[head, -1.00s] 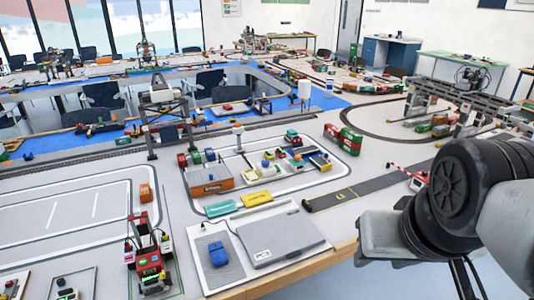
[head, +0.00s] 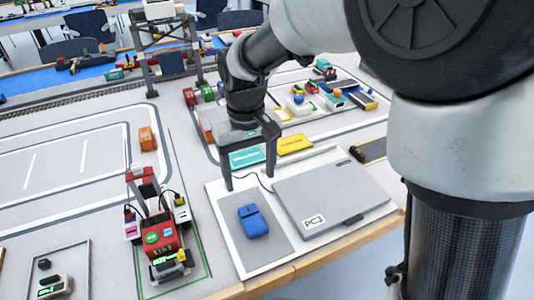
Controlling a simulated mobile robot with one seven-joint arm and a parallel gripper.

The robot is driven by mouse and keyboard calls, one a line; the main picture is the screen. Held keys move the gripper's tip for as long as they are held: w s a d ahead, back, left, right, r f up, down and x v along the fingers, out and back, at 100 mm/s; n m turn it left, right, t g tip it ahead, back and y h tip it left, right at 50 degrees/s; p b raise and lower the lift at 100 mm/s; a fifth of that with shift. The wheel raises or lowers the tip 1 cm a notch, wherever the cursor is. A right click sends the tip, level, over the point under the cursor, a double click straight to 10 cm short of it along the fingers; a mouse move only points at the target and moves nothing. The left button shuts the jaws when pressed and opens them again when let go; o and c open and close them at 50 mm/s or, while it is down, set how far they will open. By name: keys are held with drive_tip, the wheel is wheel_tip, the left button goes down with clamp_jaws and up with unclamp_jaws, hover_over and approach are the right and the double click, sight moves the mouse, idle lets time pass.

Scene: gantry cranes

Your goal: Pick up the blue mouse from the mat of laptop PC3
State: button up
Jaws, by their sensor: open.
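The blue mouse (head: 253,221) lies on a grey mat (head: 270,244) on a white board at the table's front edge. The closed grey laptop (head: 335,197) marked PC3 lies right of the mat on the same board. My gripper (head: 250,184) points down with its two fingers apart and nothing between them. In the picture its fingertips are just above and behind the mouse, near the far edge of the mat. I cannot tell its exact height.
A red toy vehicle (head: 163,240) stands left of the board. A teal block (head: 247,157) and a yellow block (head: 295,144) lie behind the laptop. A dark cable runs from the laptop past my gripper. An orange block (head: 147,138) stands further left.

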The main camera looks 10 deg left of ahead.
drive_tip(key=b, duration=0.2)
hover_over(253, 219)
drive_tip(key=f, duration=1.1)
drive_tip(key=shift+w, duration=0.25)
drive_tip(key=f+b, duration=0.1)
drive_tip(key=f, duration=0.4)
drive_tip(key=shift+s+f+b, duration=0.15)
drive_tip(key=shift+s+b, duration=0.05)
drive_tip(key=shift+b, duration=0.15)
drive_tip(key=c, duration=1.2)
